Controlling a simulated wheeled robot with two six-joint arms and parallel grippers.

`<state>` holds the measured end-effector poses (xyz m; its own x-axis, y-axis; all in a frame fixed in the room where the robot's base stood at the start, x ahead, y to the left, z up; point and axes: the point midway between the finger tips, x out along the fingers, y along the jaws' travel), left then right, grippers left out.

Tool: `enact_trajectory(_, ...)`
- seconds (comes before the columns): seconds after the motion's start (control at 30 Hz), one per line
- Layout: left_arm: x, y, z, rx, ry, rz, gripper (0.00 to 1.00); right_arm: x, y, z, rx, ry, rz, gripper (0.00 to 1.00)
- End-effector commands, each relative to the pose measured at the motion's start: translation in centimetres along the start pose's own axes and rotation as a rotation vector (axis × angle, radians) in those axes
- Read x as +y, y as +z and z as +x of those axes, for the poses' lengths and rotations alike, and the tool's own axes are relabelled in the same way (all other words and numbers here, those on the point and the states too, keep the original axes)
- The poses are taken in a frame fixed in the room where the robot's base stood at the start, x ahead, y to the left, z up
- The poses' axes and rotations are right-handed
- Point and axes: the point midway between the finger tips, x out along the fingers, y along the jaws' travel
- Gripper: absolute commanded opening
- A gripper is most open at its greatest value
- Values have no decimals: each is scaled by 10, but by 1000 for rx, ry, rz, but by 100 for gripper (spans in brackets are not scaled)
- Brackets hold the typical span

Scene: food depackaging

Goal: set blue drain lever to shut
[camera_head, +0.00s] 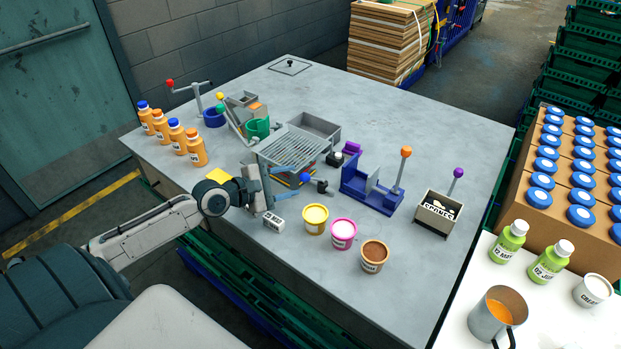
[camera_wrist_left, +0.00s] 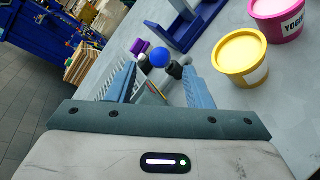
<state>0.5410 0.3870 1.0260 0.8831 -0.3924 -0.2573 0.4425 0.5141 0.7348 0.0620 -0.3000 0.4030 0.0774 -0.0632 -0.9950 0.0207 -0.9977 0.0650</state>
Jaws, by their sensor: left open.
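The blue drain lever has a round blue knob (camera_head: 304,177) on a dark arm, at the front of the grated drain unit (camera_head: 292,148). The knob also shows in the left wrist view (camera_wrist_left: 159,57), between and just beyond the fingertips. My left gripper (camera_head: 268,182) is open, to the left of the knob in the head view. In the left wrist view its two blue-grey fingers (camera_wrist_left: 159,78) stand apart with nothing held between them. The lever's lower part is partly hidden. My right gripper is not in view.
A small white labelled block (camera_head: 273,221) lies in front of the gripper. Yellow (camera_head: 315,219), pink (camera_head: 343,234) and brown (camera_head: 374,257) tubs stand to the right. A blue fixture with an orange-knobbed lever (camera_head: 372,194) stands beyond. The table's back right is clear.

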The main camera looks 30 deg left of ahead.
Motion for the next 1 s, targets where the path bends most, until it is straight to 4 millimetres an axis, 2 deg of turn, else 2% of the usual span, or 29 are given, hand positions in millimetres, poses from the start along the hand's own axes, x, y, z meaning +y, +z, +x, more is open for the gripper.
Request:
enact_trajectory(0.13,1,2,20,-5,3,-4,46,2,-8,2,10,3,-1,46)
enact_trajectory(0.3,1,2,41,-4,3,-3,46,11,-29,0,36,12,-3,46)
enact_trajectory(0.5,1,2,61,-1,1,-2,46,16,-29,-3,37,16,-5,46)
enact_trajectory(0.73,0,2,70,-2,-1,0,46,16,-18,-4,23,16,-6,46)
enact_trajectory(0.97,0,1,70,-1,-2,1,46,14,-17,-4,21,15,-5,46)
enact_trajectory(1.0,0,1,70,-1,-2,1,40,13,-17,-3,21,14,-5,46)
